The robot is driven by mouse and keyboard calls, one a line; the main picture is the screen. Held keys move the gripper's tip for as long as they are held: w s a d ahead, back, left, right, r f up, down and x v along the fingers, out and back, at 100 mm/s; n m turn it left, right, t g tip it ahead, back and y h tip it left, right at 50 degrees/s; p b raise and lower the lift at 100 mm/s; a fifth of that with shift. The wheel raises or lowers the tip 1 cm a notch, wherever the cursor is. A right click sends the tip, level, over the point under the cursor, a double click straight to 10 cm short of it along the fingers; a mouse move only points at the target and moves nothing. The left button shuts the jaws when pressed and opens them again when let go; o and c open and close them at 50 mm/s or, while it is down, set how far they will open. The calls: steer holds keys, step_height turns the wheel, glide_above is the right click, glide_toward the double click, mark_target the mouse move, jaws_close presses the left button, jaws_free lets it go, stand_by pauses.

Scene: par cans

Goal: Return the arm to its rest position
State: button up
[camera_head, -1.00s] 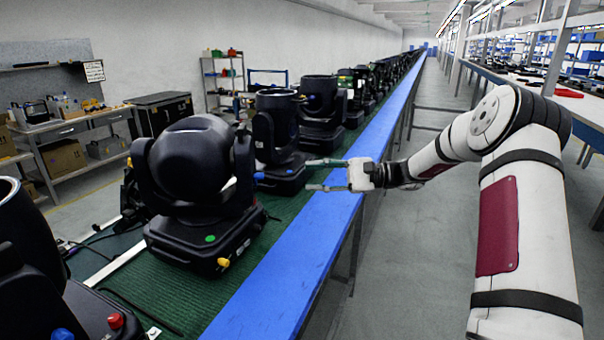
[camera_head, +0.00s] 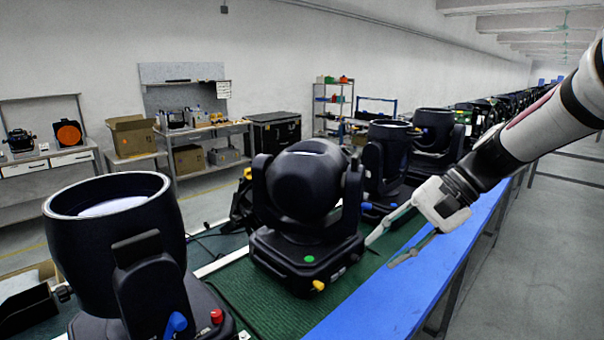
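My gripper (camera_head: 380,251) is open and empty. It hangs above the blue table edge (camera_head: 375,310), to the right of the nearest middle par can (camera_head: 305,185). Its two thin grey fingers are spread apart and point left and down. My white arm (camera_head: 550,120) with black bands reaches in from the right edge of the view. The middle par can is black, with a green dot and a yellow knob on its base. The fingertips look close to its base, but I cannot tell the exact gap.
A large black par can (camera_head: 115,215) with red and blue knobs stands at the front left. More cans (camera_head: 388,150) line the green mat (camera_head: 260,300) toward the back. Workbenches (camera_head: 195,130) and a shelf rack (camera_head: 333,100) stand along the wall. The right floor (camera_head: 540,240) is clear.

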steer(key=s+d+r+n+t+h, duration=0.1)
steer(key=s+d+n+t+h, duration=0.1)
steer(key=s, duration=0.8)
steer(key=s+d+r+n+t+h, duration=0.1)
steer(key=s+n+h, duration=0.3)
steer(key=s, duration=0.7)
steer(key=shift+d+r+t+h, duration=0.25)
steer(key=shift+d+t+h, duration=0.15)
steer(key=shift+t+h, duration=0.7)
steer(key=shift+s, duration=0.1)
